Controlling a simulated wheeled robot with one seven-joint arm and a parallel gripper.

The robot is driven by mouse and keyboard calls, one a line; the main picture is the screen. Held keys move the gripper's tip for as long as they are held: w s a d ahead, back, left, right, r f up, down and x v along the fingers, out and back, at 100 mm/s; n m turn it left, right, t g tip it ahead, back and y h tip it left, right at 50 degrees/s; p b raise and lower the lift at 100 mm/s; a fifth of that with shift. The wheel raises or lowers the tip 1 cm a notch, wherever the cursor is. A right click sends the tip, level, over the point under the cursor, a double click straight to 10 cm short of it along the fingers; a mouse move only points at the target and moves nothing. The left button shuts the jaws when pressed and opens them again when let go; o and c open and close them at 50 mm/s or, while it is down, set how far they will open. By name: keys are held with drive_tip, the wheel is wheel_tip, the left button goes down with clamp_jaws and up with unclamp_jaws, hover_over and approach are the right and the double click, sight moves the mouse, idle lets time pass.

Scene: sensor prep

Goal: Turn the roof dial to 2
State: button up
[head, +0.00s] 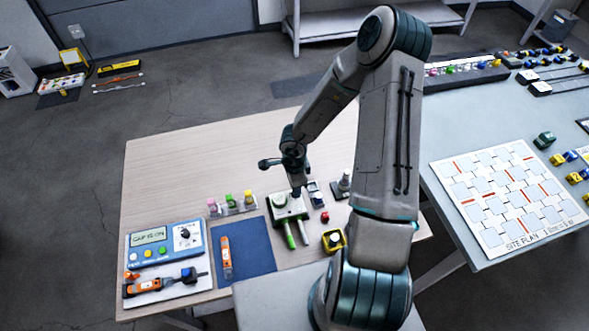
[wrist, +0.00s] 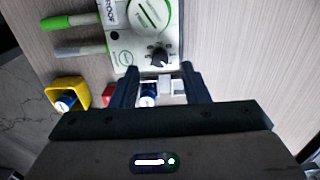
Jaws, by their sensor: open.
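A yellow holder (head: 333,241) and a small red piece (head: 325,216) stand close to the box. A blue mat (head: 243,248) and a blue meter panel (head: 166,244) lie to the left. Colored bottles (head: 231,203) stand behind. The table's back left is clear.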

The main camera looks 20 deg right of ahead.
wheel_tip(320, 180, up, 11)
drive_tip(key=shift+f, duration=0.2)
idle(0.5)
drive_tip(key=w+r+n+t+b, duration=0.2)
drive_tip(key=w+r+n+t, duration=0.25)
drive_tip(key=w+r, duration=0.25)
drive_tip(key=s+a+r+n+t+y+b, duration=0.1)
drive_tip(key=s+a+r+n+t+y, duration=0.15)
drive_tip(key=a+r+n, duration=0.45)
drive_tip(key=s+d+r+n+g+h+b, duration=0.1)
drive_tip(key=s+d+r+n, duration=0.2)
drive_tip(key=s, duration=0.7)
drive_tip(key=s+d+r+n+g+h+b, duration=0.1)
drive_tip(key=s+d+r+n+g+b, duration=0.1)
drive_tip(key=s, duration=0.9)
drive_tip(key=shift+d+r+n, duration=0.65)
drive_tip(key=shift+d+r, duration=0.05)
drive_tip(key=shift+d, duration=0.4)
drive_tip(key=shift+s+h, duration=0.1)
drive_tip(key=shift+h, duration=0.15)
